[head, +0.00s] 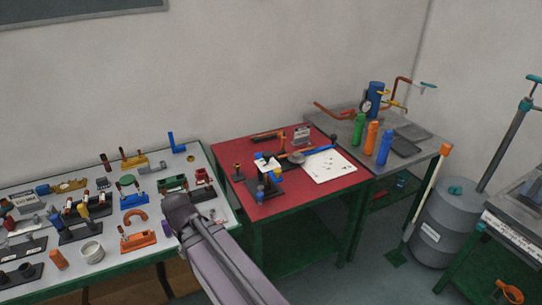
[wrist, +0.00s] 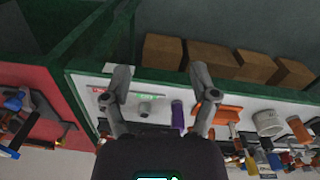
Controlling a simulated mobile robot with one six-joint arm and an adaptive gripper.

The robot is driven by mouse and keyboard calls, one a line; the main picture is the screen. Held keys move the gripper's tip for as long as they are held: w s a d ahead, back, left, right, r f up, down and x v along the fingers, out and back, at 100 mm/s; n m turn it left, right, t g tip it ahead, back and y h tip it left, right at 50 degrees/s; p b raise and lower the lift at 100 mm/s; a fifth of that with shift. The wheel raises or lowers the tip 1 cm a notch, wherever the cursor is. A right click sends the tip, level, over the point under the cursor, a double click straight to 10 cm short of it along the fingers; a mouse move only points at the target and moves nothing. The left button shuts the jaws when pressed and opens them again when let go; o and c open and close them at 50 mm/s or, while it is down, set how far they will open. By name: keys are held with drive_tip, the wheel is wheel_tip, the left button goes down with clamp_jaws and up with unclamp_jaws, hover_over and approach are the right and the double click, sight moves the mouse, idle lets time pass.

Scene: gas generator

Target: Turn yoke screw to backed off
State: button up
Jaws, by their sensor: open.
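I cannot pick out the yoke screw with certainty. Teal-handled fittings show at the right of the head view: one on a red-brown pipe (head: 428,85) above the grey table, and one on top of a tall grey post (head: 535,79). My gripper (wrist: 160,80) is open and empty in the wrist view, its two grey fingers wide apart over the white bench top. It is far from both fittings. In the head view my arm reaches over the white bench's right end, and the fingers cannot be made out.
The white bench (head: 215,212) holds many small tools and fixtures, including a purple cylinder (wrist: 178,115). A red table (head: 300,198) stands beside it, then the grey table with a blue gauge unit (head: 375,100) and bottles. A grey drum (head: 440,235) stands at right.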

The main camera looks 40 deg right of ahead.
drive_tip(key=w+d+f+m+g+h+b, duration=0.1)
drive_tip(key=w+d+f+m+h+b, duration=0.2)
drive_tip(key=w+d, duration=0.5)
drive_tip(key=m+g+h+b, duration=0.85)
drive_tip(key=m+h, duration=0.25)
drive_tip(key=m, duration=1.1)
approach(268, 158)
drive_tip(key=w, duration=0.1)
drive_tip(key=w+g, duration=0.1)
drive_tip(key=w, duration=0.1)
drive_tip(key=shift+w+a+f, duration=0.1)
drive_tip(key=shift+a+f, duration=0.05)
drive_tip(key=shift+f, duration=0.05)
drive_tip(key=shift+n, duration=0.3)
drive_tip(key=x, duration=1.4)
drive_tip(key=shift+w+r, duration=0.15)
drive_tip(key=shift+c, duration=0.2)
drive_tip(key=c, duration=0.9)
